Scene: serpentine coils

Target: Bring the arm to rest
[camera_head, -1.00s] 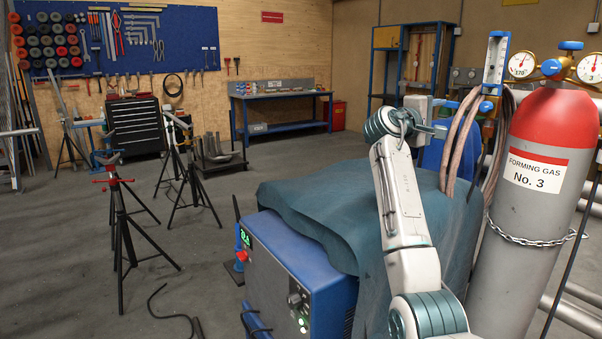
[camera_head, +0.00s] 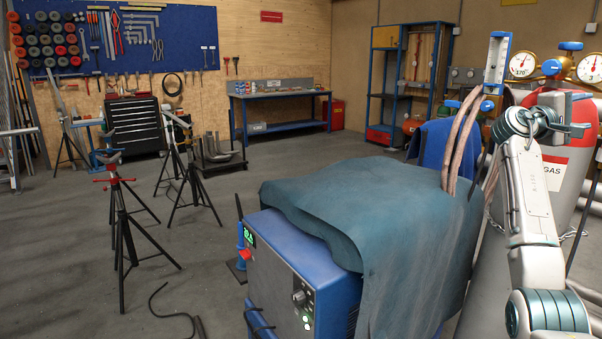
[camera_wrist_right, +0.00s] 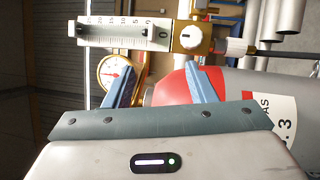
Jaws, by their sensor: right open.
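My right arm is raised on the right side of the head view, its forearm upright and its wrist bent over at the top. My right gripper (camera_head: 586,116) points to the right in front of the red-topped gas cylinder (camera_head: 560,160). In the right wrist view my right gripper (camera_wrist_right: 163,83) shows two blue fingers set apart, with nothing held between them. Beyond the fingers are the cylinder's red shoulder (camera_wrist_right: 172,90), a round gauge (camera_wrist_right: 117,74) and a flowmeter (camera_wrist_right: 120,31). I cannot tell the exact gap to them. My left gripper does not show.
A blue welding machine (camera_head: 290,265) with a draped teal cloth (camera_head: 340,205) stands left of the arm. Copper-coloured hoses (camera_head: 461,140) rise behind the cloth. Black stands (camera_head: 122,215) are at left, a workbench (camera_head: 275,95) at the back.

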